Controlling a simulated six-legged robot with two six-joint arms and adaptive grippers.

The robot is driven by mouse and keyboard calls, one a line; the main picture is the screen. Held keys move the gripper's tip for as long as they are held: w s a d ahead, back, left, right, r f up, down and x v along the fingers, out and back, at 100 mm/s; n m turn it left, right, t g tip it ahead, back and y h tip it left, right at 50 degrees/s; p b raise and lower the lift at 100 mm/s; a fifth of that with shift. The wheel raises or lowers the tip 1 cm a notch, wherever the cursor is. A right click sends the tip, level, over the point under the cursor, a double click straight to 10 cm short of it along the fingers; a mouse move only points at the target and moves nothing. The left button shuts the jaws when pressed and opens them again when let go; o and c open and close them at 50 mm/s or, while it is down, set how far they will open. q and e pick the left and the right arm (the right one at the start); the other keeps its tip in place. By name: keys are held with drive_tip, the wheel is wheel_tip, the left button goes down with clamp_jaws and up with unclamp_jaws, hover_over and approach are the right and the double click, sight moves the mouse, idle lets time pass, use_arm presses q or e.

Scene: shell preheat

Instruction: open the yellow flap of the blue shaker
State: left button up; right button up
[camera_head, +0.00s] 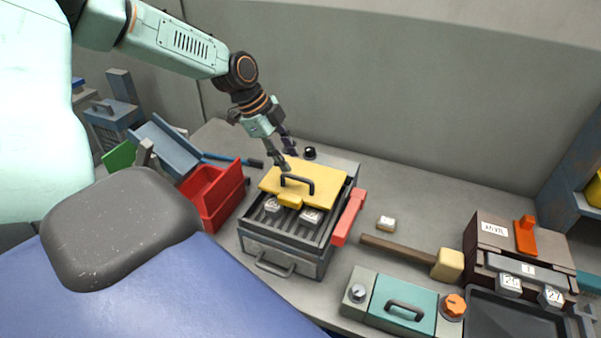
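The shaker (312,262) is a grey-blue box on the bench in the middle of the view, with a slatted top and a front handle. Its yellow flap (325,180) lies over the back part of the top and bears a dark bar handle (299,180). Two small labelled blocks sit in the uncovered front part. My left gripper (287,160) comes from the upper left. Its fingers are apart and empty, just above the flap's back left side, close to the handle's left end. Contact with the flap cannot be told. My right gripper is not in view.
A red bin (213,196) stands left of the shaker, and a red bar (348,217) runs along its right side. A mallet (410,254), a small block (386,223), a teal-lidded box (402,303) and a brown machine (511,248) lie to the right. The back bench is fairly clear.

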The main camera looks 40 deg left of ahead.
sight(303, 179)
use_arm(q)
drive_tip(key=d+f, duration=0.1)
drive_tip(key=w+d+f+b, duration=0.1)
drive_tip(key=d+f, duration=0.1)
drive_tip(key=shift+f, duration=0.2)
drive_tip(key=shift+w+a+f+b, duration=0.2)
drive_tip(key=shift+f+b, duration=0.1)
drive_tip(key=shift+f, duration=0.25)
drive_tip(key=shift+w+a+f+b, duration=0.15)
drive_tip(key=shift+w+f+b, duration=0.1)
drive_tip(key=shift+f, duration=0.25)
drive_tip(key=shift+a+f, duration=0.1)
drive_tip(key=shift+a, duration=0.1)
drive_tip(key=shift+s+d, duration=0.1)
drive_tip(key=shift+d, duration=0.1)
drive_tip(key=shift+d+r, duration=0.35)
drive_tip(key=shift+d, duration=0.15)
drive_tip(key=shift+c, duration=1.8)
drive_tip(key=shift+a+f, duration=0.25)
drive_tip(key=shift+a, duration=0.3)
clamp_jaws()
drive_tip(key=shift+d+r, duration=0.15)
drive_tip(key=shift+d, duration=0.1)
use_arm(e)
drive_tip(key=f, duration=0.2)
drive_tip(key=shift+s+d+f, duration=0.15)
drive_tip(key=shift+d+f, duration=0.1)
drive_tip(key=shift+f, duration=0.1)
